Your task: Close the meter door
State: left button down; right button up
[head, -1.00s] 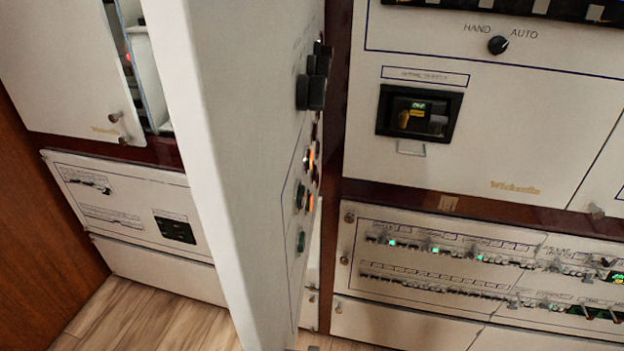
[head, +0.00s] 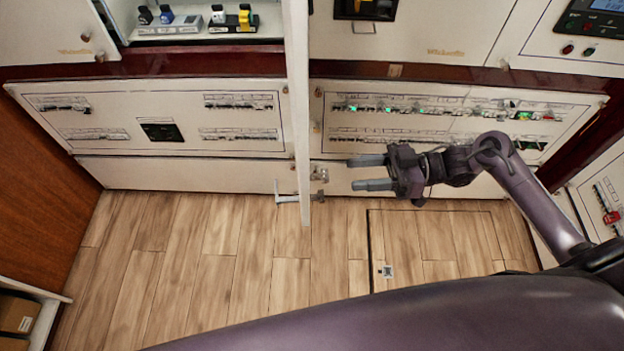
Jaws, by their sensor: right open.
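The open door (head: 300,110), which I take for the meter door, stands out from the cabinet and shows almost edge-on as a pale narrow strip. Its lower end hangs over the wood floor. Left of it, an open compartment (head: 190,30) shows devices with blue, black and yellow parts. A small grey metal piece (head: 287,197) shows beside the door's lower part; I cannot tell what it belongs to. My right gripper (head: 368,172) is open and empty, right of the door and apart from it in the picture, its fingers pointing left. My left gripper is not in view.
Lower breaker panels (head: 240,142) run along the cabinet on both sides of the door. A wooden wall (head: 35,190) stands at the left, with a brown box (head: 18,313) below. The wood floor (head: 190,260) in front is clear.

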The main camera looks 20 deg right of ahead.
aim_at(328, 176)
jog(key=a+p, duration=0.1)
jog(key=a, duration=0.1)
jog(key=a+p, duration=0.1)
jog(key=a, duration=0.1)
jog(key=a+r+p, duration=0.1)
jog(key=a, duration=0.2)
jog(key=shift+w+r, duration=0.1)
jog(key=shift+w, duration=0.2)
jog(key=shift+a, duration=0.4)
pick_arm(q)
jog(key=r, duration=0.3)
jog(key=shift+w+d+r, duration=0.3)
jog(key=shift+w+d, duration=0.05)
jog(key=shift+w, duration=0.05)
pick_arm(e)
grip_shut()
